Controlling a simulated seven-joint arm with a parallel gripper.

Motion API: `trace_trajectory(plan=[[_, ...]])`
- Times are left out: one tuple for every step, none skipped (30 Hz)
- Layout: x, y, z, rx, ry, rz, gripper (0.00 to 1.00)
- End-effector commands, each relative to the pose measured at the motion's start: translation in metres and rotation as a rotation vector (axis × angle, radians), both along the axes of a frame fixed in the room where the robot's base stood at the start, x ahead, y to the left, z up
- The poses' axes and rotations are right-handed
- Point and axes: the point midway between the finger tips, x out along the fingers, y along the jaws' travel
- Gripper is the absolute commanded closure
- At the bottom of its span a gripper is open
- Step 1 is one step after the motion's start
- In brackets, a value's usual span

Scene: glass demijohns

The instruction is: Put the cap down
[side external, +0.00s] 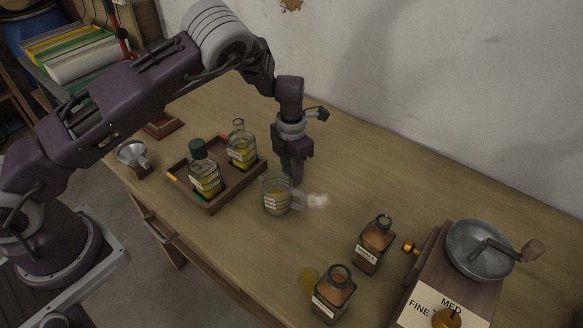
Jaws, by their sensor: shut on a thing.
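My gripper (292,174) points down just behind the glass beaker (276,200), low over the table. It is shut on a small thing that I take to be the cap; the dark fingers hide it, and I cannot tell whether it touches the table. A bottle with a dark green cap (198,149) on it stands in the left part of the wooden tray (212,208). An uncapped glass bottle (242,152) with yellow liquid stands in the tray's right part.
A white puff (318,201) lies right of the beaker. A metal funnel (131,154) is left of the tray. The table behind and right of my gripper is clear.

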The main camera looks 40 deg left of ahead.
Motion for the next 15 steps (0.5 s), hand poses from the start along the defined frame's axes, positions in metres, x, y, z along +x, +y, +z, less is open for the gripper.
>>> trace_trajectory(plan=[[0.0, 0.0001, -0.0015, 0.0, 0.0, 0.0, 1.0], [0.0, 0.0002, -0.0025, 0.0, 0.0, 0.0, 1.0], [0.0, 0.0002, -0.0037, 0.0, 0.0, 0.0, 1.0], [0.0, 0.0002, -0.0041, 0.0, 0.0, 0.0, 1.0], [0.0001, 0.0002, -0.0041, 0.001, 0.0, 0.0, 1.0], [0.0, 0.0002, -0.0043, 0.001, 0.0, 0.0, 0.63], [-0.0001, 0.0002, -0.0045, 0.001, 0.0, 0.0, 0.57], [-0.0001, 0.0002, -0.0047, 0.001, 0.0, 0.0, 0.51], [-0.0002, 0.0005, -0.005, 0.002, 0.0, 0.0, 0.45], [-0.0003, 0.0007, -0.0052, 0.002, 0.0, 0.0, 0.45], [-0.0002, 0.001, -0.0054, 0.003, 0.0, 0.0, 0.45], [-0.0002, 0.0014, -0.0056, 0.004, 0.0, 0.0, 0.45], [-0.0003, 0.0017, -0.0058, 0.004, 0.0, 0.0, 0.45], [-0.0003, 0.0019, -0.006, 0.004, 0.0, 0.0, 0.45], [-0.0003, 0.0022, -0.0061, 0.005, 0.001, 0.0, 0.45]])
